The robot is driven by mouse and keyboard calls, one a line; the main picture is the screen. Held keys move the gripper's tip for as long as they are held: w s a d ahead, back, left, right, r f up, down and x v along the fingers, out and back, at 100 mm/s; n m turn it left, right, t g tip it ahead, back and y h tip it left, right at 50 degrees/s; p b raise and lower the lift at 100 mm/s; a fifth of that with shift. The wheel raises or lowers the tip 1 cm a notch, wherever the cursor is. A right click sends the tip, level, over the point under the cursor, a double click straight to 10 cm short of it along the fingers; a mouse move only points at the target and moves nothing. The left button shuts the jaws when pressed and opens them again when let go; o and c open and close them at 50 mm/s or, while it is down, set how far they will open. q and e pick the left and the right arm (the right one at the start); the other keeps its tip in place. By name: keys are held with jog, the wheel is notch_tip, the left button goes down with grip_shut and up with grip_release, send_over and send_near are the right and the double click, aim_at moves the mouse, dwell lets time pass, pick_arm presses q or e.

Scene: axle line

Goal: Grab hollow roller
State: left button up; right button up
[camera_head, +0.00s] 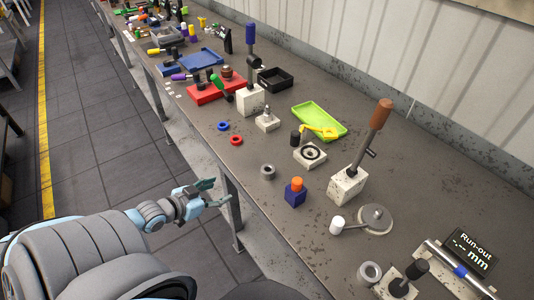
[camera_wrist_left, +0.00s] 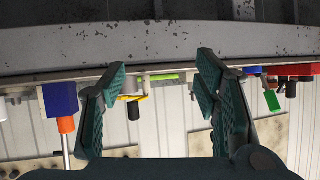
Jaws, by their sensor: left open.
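A short grey hollow roller (camera_head: 267,172) stands on the workbench (camera_head: 310,245) near its front edge, left of a blue block. A second, similar grey hollow cylinder (camera_head: 369,273) stands further right, beside a pale block with a black knob. My left gripper (camera_head: 217,192) is out beyond the bench's front edge, left of the nearer roller and apart from it. In the left wrist view the gripper's two teal fingers (camera_wrist_left: 158,85) are spread with nothing between them. I cannot make out either roller in that view. My right gripper is out of view.
A blue block with an orange top (camera_head: 295,192), a lever press (camera_head: 348,185) and a grey disc (camera_head: 375,219) stand right of the nearer roller. Blue and red rings (camera_head: 236,140) lie behind it. A run-out display (camera_head: 471,250) is at right. Bare bench surrounds the nearer roller.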

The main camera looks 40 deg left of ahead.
pick_arm(q)
jog(key=w+d+r+h, duration=0.2)
jog(key=d+r, duration=0.1)
jog(key=r, duration=0.4)
jog(key=m+t+b, duration=0.1)
jog(key=b, duration=0.6)
send_near(271, 167)
jog(key=shift+w+a+f, duration=0.25)
jog(key=shift+w+f, duration=0.3)
jog(key=shift+f, duration=0.15)
jog(key=x, duration=0.2)
jog(key=b+x, duration=0.1)
jog(key=x, duration=0.1)
jog(key=d+b+x, duration=0.1)
jog(key=x, duration=0.1)
jog(key=shift+w+r, duration=0.1)
jog(key=shift+w, duration=0.2)
jog(key=shift+w+d, duration=0.1)
jog(key=shift+w, duration=0.3)
jog(key=shift+s, duration=0.1)
jog(key=c, duration=0.6)
grip_shut()
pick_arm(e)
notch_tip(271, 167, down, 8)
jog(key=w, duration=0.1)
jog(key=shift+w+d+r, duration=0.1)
